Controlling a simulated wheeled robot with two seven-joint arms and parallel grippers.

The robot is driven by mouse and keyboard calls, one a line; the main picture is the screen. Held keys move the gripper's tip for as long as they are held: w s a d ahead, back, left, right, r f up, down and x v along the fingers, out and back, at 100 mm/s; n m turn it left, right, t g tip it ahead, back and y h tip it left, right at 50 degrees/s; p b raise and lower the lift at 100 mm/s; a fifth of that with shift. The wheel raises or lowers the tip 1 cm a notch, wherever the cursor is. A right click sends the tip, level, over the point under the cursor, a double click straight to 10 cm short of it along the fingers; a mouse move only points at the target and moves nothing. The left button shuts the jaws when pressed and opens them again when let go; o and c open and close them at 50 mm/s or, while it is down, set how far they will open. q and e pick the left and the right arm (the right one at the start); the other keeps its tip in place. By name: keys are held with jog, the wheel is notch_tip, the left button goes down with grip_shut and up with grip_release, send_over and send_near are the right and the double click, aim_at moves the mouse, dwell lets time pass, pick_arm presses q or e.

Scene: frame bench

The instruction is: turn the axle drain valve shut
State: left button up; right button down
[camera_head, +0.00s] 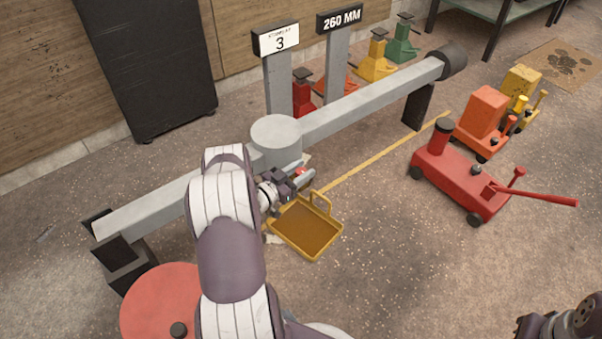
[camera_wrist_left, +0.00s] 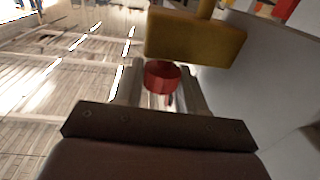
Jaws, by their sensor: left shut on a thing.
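The axle (camera_head: 370,103) is a long grey beam with a round grey hub (camera_head: 276,131) in its middle. The drain valve's red knob (camera_wrist_left: 162,77) sits between my left fingers in the left wrist view; only a speck of red (camera_head: 301,172) shows in the head view. My left gripper (camera_head: 299,181) is shut on this knob, low beside the hub. Its fingers also show in the wrist view (camera_wrist_left: 162,92). The valve's body is hidden, and I cannot tell how far it is turned. My right gripper (camera_head: 572,322) is partly in view at the bottom right corner, away from the axle.
A yellow tray (camera_head: 322,248) with a brown inside stands on the floor just below my left gripper. Red and orange jacks (camera_head: 465,182) stand at the right. Signs on posts and several coloured stands are behind the axle. A red round thing (camera_head: 160,300) is at lower left.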

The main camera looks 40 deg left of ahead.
pick_arm(q)
jog(key=shift+m+h, duration=0.6)
jog(key=shift+h, duration=0.3)
jog(key=o, duration=0.9)
jog(key=shift+s, duration=0.15)
jog(key=p+v, duration=0.5)
jog(key=v, duration=0.7)
jog(key=shift+s+a+r, duration=0.15)
